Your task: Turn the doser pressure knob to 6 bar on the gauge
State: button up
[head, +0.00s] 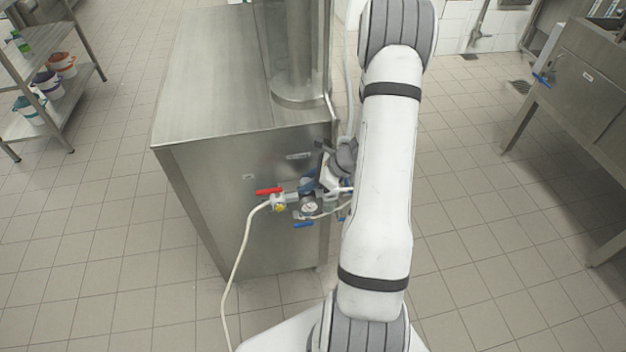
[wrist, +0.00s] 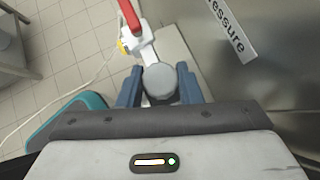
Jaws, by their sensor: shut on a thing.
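The doser pressure knob (wrist: 161,81) is a round grey cap in the wrist view, sitting between my gripper's two blue fingers. My gripper (wrist: 159,88) is shut on it. In the head view my gripper (head: 312,184) is beside the valve assembly on the side of the steel cabinet, and the knob is hidden there. The pressure gauge (head: 309,207) is a small white dial just below the gripper in the head view. Its needle and numbers are too small to read. A label ending in "ressure" (wrist: 230,30) is on the panel in the wrist view.
A red-handled valve (head: 269,191) with a white hose (head: 236,262) is left of the gauge. A blue handle (head: 303,224) is below it. The steel cabinet (head: 215,200) stands behind. A shelf with buckets (head: 45,95) is at far left. The tiled floor is open around.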

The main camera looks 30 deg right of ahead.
jog(key=shift+s+d, duration=0.2)
jog(key=shift+d, duration=0.15)
jog(key=shift+a, duration=0.5)
jog(key=shift+a+f, duration=0.1)
dwell(0.4)
jog(key=o, duration=0.9)
jog(key=shift+c, duration=0.2)
jog(key=shift+o, duration=0.6)
jog(key=shift+d, duration=0.2)
